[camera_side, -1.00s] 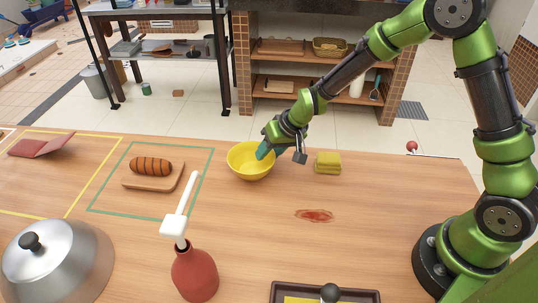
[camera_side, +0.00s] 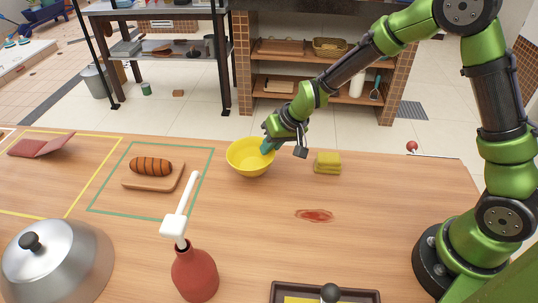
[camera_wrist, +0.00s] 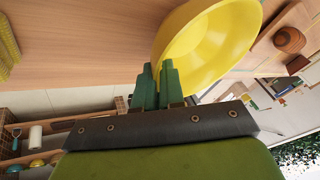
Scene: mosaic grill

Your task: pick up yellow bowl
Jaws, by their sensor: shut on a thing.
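The yellow bowl (camera_side: 245,160) is near the far edge of the wooden table in the side view, upright or nearly so. My gripper (camera_side: 268,147) is at the bowl's right rim with its fingers shut on that rim. In the wrist view the two green fingers (camera_wrist: 157,72) pinch the rim of the yellow bowl (camera_wrist: 212,45). The bowl looks slightly raised, but the gap to the table is hard to judge.
A yellow sponge (camera_side: 327,163) lies right of the bowl. A wooden board (camera_side: 150,180) with a sausage (camera_side: 151,166) is to the left. A red stain (camera_side: 314,215) marks clear table.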

